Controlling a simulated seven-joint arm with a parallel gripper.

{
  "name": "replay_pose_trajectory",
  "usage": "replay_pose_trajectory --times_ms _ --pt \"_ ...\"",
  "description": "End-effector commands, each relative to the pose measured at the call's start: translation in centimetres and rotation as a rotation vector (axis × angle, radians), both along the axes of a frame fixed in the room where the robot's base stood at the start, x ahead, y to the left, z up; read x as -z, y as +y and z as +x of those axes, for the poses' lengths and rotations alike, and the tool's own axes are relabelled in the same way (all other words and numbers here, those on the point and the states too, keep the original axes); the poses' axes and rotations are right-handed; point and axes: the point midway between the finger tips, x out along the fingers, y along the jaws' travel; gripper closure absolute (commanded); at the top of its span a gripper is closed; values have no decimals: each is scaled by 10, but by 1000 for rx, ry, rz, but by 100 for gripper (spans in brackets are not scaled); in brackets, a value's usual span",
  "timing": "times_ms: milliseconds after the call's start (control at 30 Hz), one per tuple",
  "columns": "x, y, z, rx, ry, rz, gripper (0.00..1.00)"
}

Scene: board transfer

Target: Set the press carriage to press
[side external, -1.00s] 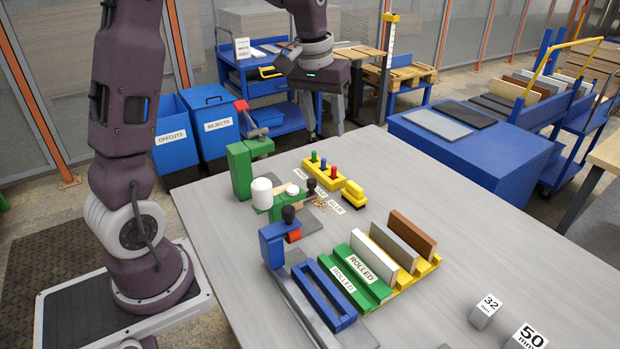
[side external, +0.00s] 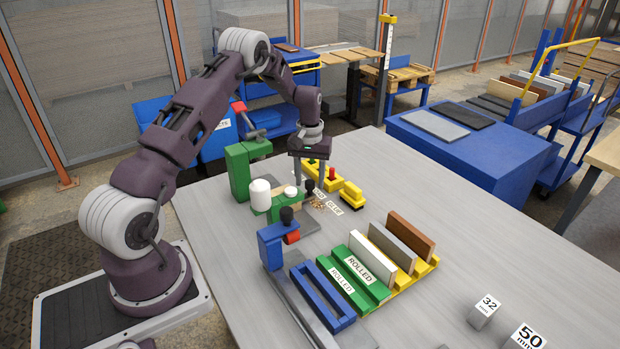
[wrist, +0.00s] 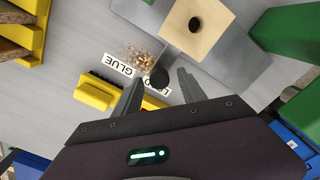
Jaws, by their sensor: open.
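The green press (side external: 240,172) stands at the far left of the table, with a red-tipped lever (side external: 240,107) above it. A black round knob (side external: 310,186) stands beside the label strip; I take it for the carriage's handle. It also shows in the wrist view (wrist: 158,78). My gripper (side external: 309,182) points down over it, its open fingers on either side of the knob; whether they touch it is unclear. A pale wooden block (wrist: 208,28) lies close by in the wrist view. The GLUE label (wrist: 119,65) is readable; another label is partly hidden by a finger.
A yellow peg holder (side external: 325,181) and a yellow block (side external: 353,194) stand close to my gripper. A white cylinder (side external: 260,192) is to its left. The table's right side is mostly clear.

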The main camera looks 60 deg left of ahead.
Motion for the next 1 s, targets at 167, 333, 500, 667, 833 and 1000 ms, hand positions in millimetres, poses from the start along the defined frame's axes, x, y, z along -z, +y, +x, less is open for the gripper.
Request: replay_pose_trajectory --times_ms 167,333,500,667,833,1000 --pt "0 0 0 1 0 0 70" --pt "-1 0 0 1 0 0 100" --pt "-1 0 0 1 0 0 100" --pt "-1 0 0 1 0 0 100" --pt "-1 0 0 1 0 0 100" --pt "-1 0 0 1 0 0 100"
